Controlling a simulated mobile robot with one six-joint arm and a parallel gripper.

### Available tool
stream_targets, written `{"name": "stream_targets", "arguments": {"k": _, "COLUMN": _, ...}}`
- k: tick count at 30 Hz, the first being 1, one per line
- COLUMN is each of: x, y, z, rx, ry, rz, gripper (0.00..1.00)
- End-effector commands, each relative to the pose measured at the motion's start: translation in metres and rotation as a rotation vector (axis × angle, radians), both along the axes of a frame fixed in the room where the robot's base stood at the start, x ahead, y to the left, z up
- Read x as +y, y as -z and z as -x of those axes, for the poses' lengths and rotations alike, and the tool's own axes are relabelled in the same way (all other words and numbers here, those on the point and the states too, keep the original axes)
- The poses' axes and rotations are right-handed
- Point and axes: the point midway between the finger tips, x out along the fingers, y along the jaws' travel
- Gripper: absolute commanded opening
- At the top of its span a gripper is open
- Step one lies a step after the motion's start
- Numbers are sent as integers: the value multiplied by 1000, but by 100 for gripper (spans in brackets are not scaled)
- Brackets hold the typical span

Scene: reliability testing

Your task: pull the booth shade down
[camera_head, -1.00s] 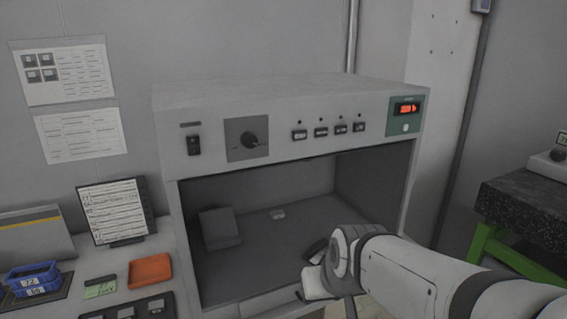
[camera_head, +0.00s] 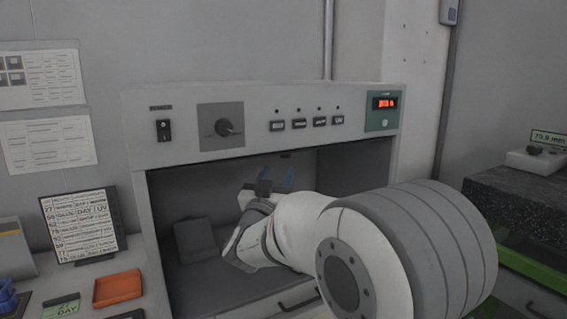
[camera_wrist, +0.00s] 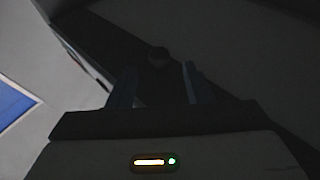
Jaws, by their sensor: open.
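The booth (camera_head: 265,97) is a grey cabinet with a control panel over a dark open front. No lowered shade covers the opening. A small dark tab (camera_head: 285,155) shows at the opening's top edge; I cannot tell if it is the shade's pull. My gripper (camera_head: 277,181) is open and raised inside the opening, just below that tab. In the wrist view my two fingers stand apart (camera_wrist: 157,82), with a small dark round knob (camera_wrist: 158,56) beyond and between them. The fingers do not visibly touch it. That view is very dark.
A grey block (camera_head: 194,240) stands inside the booth at left. A sign stand (camera_head: 82,225) and an orange tray (camera_head: 117,288) are on the left counter. A dark slab (camera_head: 515,205) stands at right.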

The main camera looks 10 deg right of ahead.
Motion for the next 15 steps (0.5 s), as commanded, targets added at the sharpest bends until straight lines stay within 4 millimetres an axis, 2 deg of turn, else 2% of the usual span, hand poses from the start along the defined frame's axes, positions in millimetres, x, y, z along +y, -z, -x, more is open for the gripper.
{"name": "stream_targets", "arguments": {"k": 15, "x": -29, "y": -28, "z": -56, "rx": -7, "ry": 6, "rz": 2, "gripper": 46}}
